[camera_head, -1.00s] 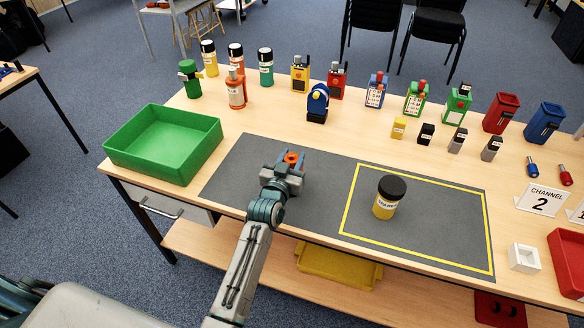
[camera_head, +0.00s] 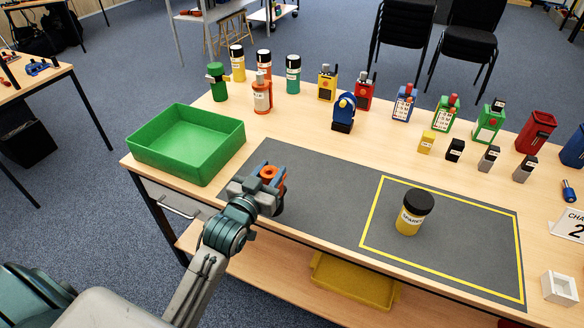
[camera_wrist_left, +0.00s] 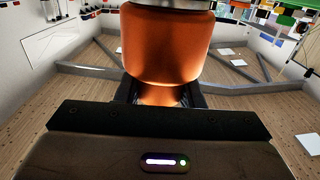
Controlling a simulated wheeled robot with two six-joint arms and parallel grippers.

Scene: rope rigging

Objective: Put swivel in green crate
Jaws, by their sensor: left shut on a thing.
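The orange swivel (camera_head: 268,172) is held in my left gripper (camera_head: 272,180), above the left part of the grey mat. In the left wrist view the swivel (camera_wrist_left: 166,45) is a large rounded orange body with a narrower neck between the fingers. My left gripper is shut on it. The green crate (camera_head: 178,170) is an open, shallow box at the table's left end, and its visible inside is empty. My gripper is to the right of the crate, nearer the table's front edge. My right gripper is not in view.
A yellow jar with a black lid (camera_head: 413,212) stands inside the yellow outline on the grey mat (camera_head: 325,190). Behind the crate are a green bottle (camera_head: 217,85), an orange bottle (camera_head: 262,97) and several jars. A blue device (camera_head: 343,115) stands behind the mat.

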